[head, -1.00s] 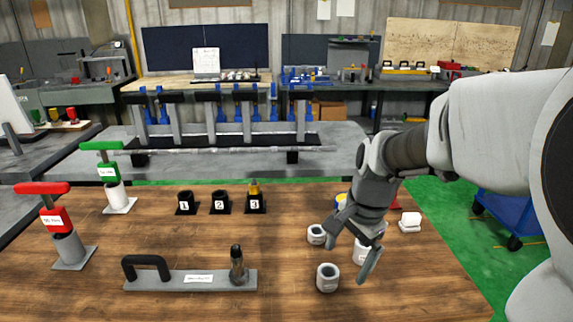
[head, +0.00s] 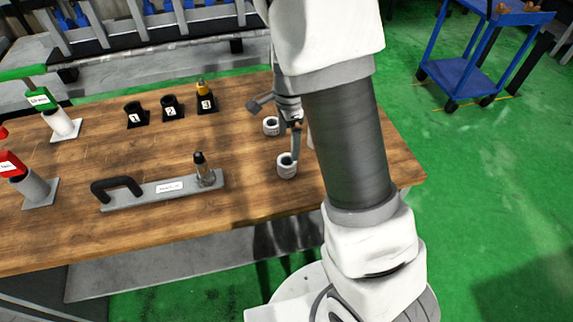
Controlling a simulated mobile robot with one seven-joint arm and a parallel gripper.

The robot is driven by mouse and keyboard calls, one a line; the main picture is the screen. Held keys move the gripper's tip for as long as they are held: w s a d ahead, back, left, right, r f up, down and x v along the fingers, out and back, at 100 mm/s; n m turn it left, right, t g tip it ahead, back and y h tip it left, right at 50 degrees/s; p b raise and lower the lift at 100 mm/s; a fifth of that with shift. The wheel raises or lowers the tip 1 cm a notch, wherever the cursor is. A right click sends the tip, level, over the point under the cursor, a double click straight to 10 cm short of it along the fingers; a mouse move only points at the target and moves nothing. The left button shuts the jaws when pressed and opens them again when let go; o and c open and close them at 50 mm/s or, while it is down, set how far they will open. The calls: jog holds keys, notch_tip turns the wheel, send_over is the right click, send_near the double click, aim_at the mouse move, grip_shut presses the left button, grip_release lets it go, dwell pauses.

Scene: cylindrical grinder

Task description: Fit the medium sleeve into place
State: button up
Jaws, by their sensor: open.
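Light grey hollow sleeves stand upright on the wooden table. One sleeve (head: 271,127) is farther back, and another sleeve (head: 287,167) is nearer the front edge. A sliver of a third pale one (head: 310,137) shows beside my arm, which hides most of it. I cannot tell which is the medium one, as their markings are too small. My gripper (head: 278,124) is open, its fingers spread above and around this group, with no sleeve visibly held. A grey bar (head: 141,195) with a black handle carries an upright dark post (head: 201,168) at its right end.
Black holders numbered 1 (head: 135,116), 2 (head: 170,108) and 3 (head: 206,104) stand at the back; the third holds a yellow-topped piece. Green-handled (head: 61,123) and red-handled (head: 38,187) gauges stand left. A blue cart (head: 463,78) is beyond the table's right edge.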

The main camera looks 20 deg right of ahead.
aim_at(287, 162)
jog(key=f, duration=0.9)
jog(key=shift+a+f+b, duration=0.1)
jog(key=shift+a+b, duration=0.1)
jog(key=shift+b, duration=0.1)
grip_shut()
